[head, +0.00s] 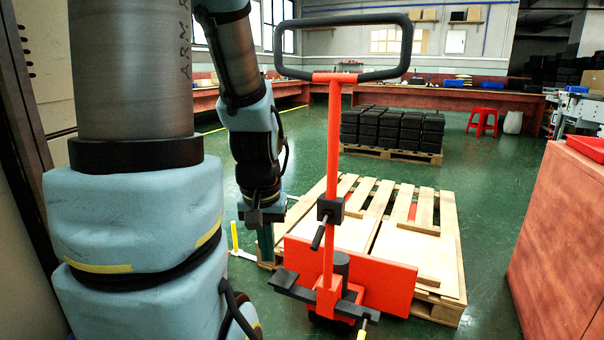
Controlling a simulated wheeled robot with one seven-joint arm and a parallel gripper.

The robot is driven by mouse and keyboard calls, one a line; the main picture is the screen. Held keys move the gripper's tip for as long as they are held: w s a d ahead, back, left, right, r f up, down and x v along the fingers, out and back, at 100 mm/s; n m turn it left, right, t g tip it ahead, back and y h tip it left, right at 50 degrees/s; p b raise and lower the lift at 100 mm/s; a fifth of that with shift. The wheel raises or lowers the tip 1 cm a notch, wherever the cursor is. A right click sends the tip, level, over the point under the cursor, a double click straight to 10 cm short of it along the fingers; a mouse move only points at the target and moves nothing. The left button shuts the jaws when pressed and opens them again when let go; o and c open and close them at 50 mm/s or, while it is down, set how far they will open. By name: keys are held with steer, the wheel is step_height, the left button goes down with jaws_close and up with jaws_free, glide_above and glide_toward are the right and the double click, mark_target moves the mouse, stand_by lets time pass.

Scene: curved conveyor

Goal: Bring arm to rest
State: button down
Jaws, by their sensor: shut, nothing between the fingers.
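My arm, in light blue padding with grey links, fills the left side of the head view and hangs down on the left of the red pallet jack. My gripper (265,243) points down at the end of the arm, shut and empty. It appears in front of the left edge of the wooden pallet (427,216). I cannot tell from this one view how far apart they are.
A red pallet jack (332,150) with a black loop handle stands at the pallet. Stacked black crates (391,130) sit on another pallet behind. A red stool (483,121) and a wood-sided counter (562,235) are at right. Green floor (490,190) is clear between.

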step_height(320, 180, up, 26)
steer(key=p, duration=2.4)
steer(key=shift+p, duration=0.3)
steer(key=shift+r, duration=0.1)
